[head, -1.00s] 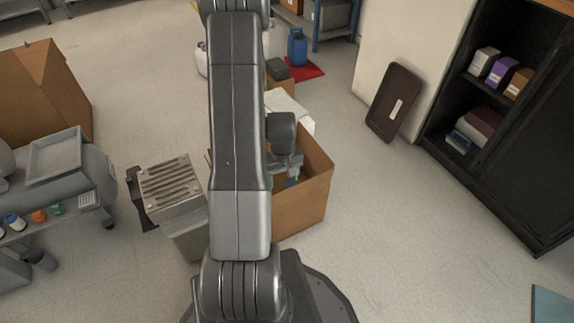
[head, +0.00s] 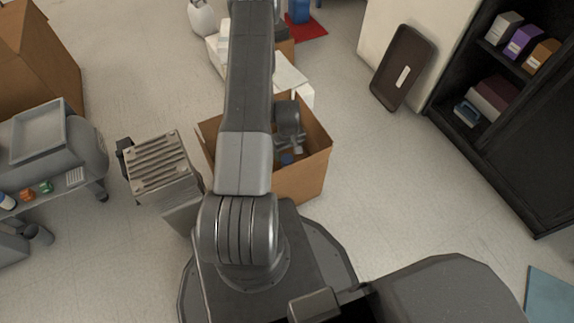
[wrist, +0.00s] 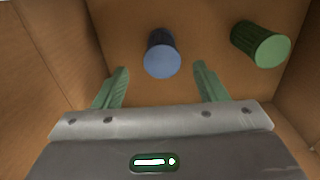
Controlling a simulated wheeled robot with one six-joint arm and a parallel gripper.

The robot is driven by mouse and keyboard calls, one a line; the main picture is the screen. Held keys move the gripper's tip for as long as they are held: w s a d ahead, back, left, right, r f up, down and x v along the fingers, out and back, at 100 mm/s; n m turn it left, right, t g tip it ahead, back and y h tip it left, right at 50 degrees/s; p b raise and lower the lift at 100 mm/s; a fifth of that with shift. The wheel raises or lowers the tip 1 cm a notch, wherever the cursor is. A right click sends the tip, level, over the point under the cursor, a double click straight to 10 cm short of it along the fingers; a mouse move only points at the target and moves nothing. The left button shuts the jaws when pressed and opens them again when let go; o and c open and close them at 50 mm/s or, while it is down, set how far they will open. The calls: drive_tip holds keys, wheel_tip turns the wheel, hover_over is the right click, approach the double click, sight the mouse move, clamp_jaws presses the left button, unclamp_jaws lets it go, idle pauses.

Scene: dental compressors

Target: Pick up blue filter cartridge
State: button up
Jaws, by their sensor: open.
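The blue filter cartridge (wrist: 161,56) stands on the floor of a cardboard box in the wrist view, with its round end facing the camera. A small part of it (head: 286,159) shows in the head view below my gripper (head: 289,147). In the wrist view my gripper (wrist: 163,74) is open, with one green finger on each side of the cartridge's near end. The cartridge lies just beyond the gap between the fingertips, and I see no contact. A green cartridge (wrist: 262,45) is to the right, outside the fingers.
The cardboard box (head: 303,183) has walls close around my gripper. A grey ribbed unit (head: 160,165) stands left of it. White boxes (head: 290,75) stand behind it. A black shelf cabinet (head: 500,140) is at the right. Floor between box and cabinet is clear.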

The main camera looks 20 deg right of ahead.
sight(287, 158)
wheel_tip(287, 158, down, 6)
drive_tip(key=shift+w+a+r+b, duration=0.15)
drive_tip(key=shift+r+b, duration=0.05)
drive_tip(key=shift+b, duration=0.85)
drive_tip(key=shift+r, duration=0.1)
drive_tip(key=c, duration=1.1)
